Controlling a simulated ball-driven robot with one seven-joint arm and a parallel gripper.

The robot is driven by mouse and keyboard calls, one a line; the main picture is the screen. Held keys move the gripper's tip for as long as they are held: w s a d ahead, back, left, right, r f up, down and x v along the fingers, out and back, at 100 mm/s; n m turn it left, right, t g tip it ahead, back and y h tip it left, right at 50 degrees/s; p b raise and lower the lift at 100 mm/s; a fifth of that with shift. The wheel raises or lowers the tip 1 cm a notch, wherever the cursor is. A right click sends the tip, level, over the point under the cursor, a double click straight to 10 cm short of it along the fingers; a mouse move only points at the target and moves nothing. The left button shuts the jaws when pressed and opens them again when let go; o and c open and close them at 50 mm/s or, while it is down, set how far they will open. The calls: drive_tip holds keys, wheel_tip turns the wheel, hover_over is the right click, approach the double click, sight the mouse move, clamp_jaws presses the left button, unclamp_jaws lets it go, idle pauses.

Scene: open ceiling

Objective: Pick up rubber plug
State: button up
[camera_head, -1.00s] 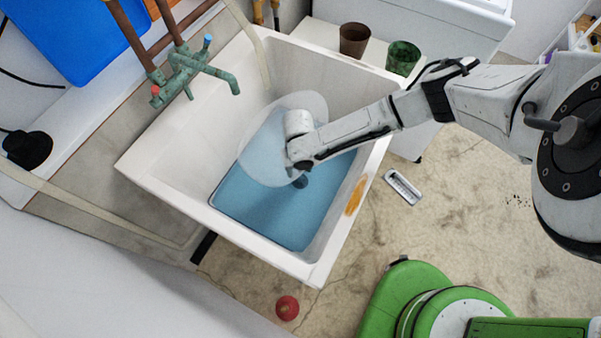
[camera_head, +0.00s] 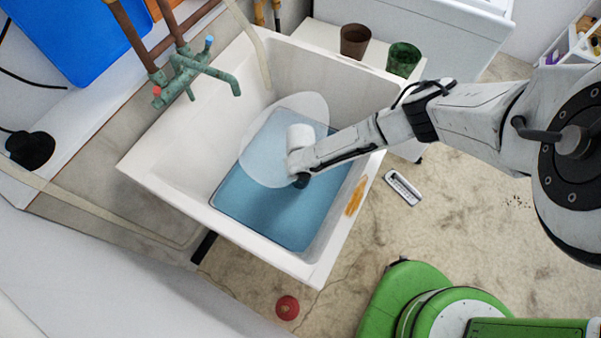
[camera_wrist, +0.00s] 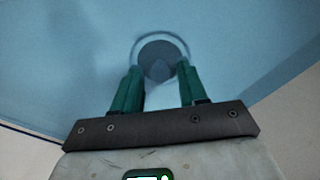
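In the wrist view, a dark grey round piece, seemingly the rubber plug (camera_wrist: 158,48), lies within a pale ring on the blue bottom of the sink. My gripper (camera_wrist: 158,68) has its two green fingers apart, with the tips at the plug's near left and right sides. I cannot tell whether they touch it. In the head view, my gripper (camera_head: 301,181) reaches down into the white sink (camera_head: 165,165), low over the blue area. The plug cannot be made out there behind my wrist.
A pale translucent round patch (camera_head: 265,160) surrounds my wrist; its nature is unclear. The sink walls enclose my gripper. A green faucet (camera_head: 190,72) overhangs the back left. Brown (camera_head: 354,40) and green (camera_head: 403,59) cups stand behind. A red round object (camera_head: 287,307) lies on the floor.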

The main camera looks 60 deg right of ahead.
clamp_jaws()
drive_tip(key=shift+r, duration=0.15)
wheel_tip(320, 180, up, 10)
idle(0.9)
